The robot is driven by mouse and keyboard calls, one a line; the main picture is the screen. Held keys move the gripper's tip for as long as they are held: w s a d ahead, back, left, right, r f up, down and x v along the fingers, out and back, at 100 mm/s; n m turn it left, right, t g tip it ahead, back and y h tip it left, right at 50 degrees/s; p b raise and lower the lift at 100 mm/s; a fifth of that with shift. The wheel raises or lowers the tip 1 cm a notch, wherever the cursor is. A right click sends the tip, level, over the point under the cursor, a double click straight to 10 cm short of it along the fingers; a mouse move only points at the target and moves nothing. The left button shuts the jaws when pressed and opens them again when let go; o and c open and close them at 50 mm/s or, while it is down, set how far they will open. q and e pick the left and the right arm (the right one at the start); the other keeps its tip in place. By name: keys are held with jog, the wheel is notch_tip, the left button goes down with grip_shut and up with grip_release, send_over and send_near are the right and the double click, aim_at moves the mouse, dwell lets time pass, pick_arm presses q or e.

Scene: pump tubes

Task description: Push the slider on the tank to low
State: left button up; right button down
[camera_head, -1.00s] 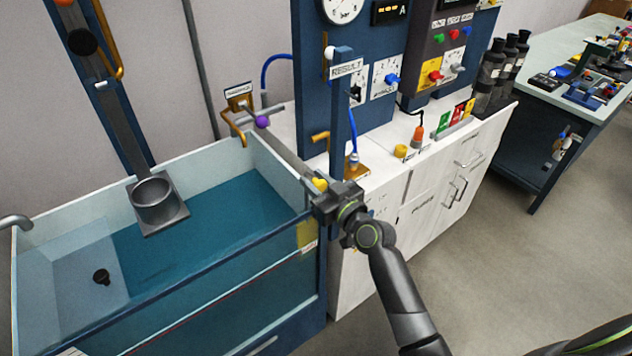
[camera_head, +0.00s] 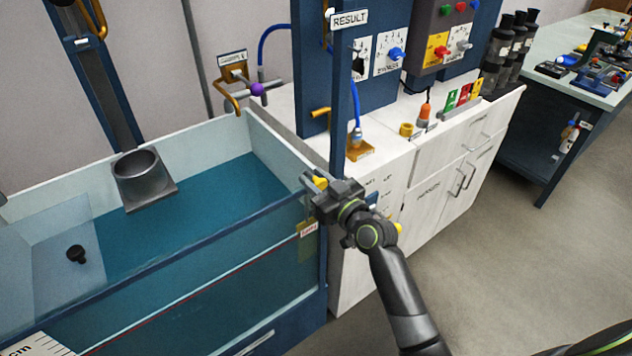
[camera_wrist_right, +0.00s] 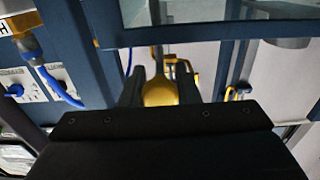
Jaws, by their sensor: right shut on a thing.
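The blue-framed tank (camera_head: 150,262) with clear walls and blue water fills the left of the head view. My right gripper (camera_head: 319,186) is at its right front corner, beside the blue post. It is shut on a small yellow knob (camera_head: 320,183), which I take for the slider. The knob also shows between the two dark fingertips in the right wrist view (camera_wrist_right: 160,93). Below the gripper, a small label (camera_head: 308,228) is on the tank corner; its text is too small to read surely. The slider's track is mostly hidden by the gripper. My left gripper is not in view.
A white cabinet (camera_head: 415,190) with a blue control panel stands behind. A grey cup (camera_head: 140,170) is above the water. A workbench (camera_head: 575,65) is at the back right, and floor is clear at the right.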

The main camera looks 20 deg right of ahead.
jog(key=shift+f, duration=0.4)
jog(key=c, duration=1.3)
grip_release()
jog(key=shift+o, duration=1)
jog(key=shift+r, duration=0.1)
jog(key=b+v, duration=0.2)
jog(key=v, duration=1.5)
jog(key=shift+s+b, duration=0.25)
jog(key=shift+b, duration=0.05)
jog(key=shift+d, duration=0.1)
